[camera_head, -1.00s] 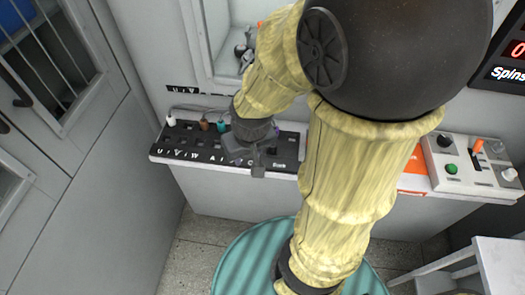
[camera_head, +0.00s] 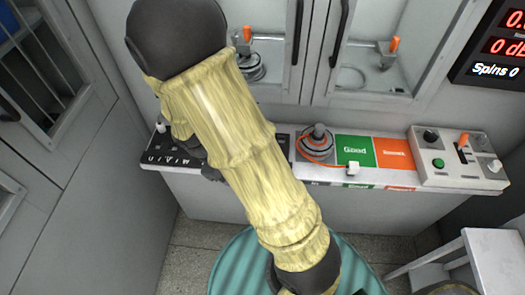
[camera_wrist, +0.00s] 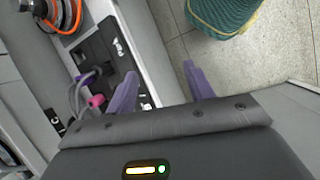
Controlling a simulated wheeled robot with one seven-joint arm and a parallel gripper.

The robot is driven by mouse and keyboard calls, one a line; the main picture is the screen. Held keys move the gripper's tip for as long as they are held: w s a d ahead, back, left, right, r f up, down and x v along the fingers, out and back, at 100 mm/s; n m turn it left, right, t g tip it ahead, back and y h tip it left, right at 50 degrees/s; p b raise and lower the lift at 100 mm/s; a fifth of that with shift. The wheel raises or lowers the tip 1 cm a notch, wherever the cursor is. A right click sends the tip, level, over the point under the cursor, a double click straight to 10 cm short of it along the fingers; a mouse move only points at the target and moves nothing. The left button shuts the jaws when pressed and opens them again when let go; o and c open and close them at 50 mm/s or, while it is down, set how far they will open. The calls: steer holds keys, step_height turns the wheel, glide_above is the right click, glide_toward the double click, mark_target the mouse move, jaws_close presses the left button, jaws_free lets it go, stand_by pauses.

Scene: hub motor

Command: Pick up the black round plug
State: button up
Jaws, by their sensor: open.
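My gripper is open and empty in the wrist view (camera_wrist: 160,85), its two purple fingers apart over the front edge of the black socket panel (camera_wrist: 128,62). In the head view, my arm covers most of this panel (camera_head: 170,158), and the fingers are mostly hidden. In the wrist view, a dark purplish plug (camera_wrist: 88,77) with a grey cable sits at the panel, left of the fingers. A pink plug (camera_wrist: 97,101) is just below it. I cannot make out a plug that is clearly black and round. A white plug (camera_head: 150,135) stands at the panel's left end in the head view.
A hub motor (camera_head: 318,140) with an orange cable and white connector (camera_head: 352,168) sits right of the panel. Green (camera_head: 356,150) and orange (camera_head: 395,154) areas and a control box (camera_head: 460,158) lie further right. A white stool (camera_head: 490,255) stands front right.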

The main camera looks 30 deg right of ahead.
steer(key=w+a+f+n+t+h+p, duration=0.1)
steer(key=w+f+n+t+h, duration=0.3)
steer(key=w+n+h, duration=0.3)
steer(key=n+h, duration=0.2)
steer(key=n, duration=0.2)
steer(key=shift+w+f+n, duration=0.25)
steer(key=shift+f+n, duration=0.05)
steer(key=shift+f, duration=0.1)
steer(key=p+x, duration=0.1)
steer(key=x, duration=1.1)
steer(key=shift+w+f, duration=0.1)
steer(key=shift+w, duration=0.05)
steer(key=x, duration=0.1)
steer(key=p+x, duration=0.1)
steer(key=x, duration=0.3)
steer(key=shift+w+d+p, duration=0.1)
steer(key=shift+w+p, duration=0.2)
steer(key=shift+p, duration=0.1)
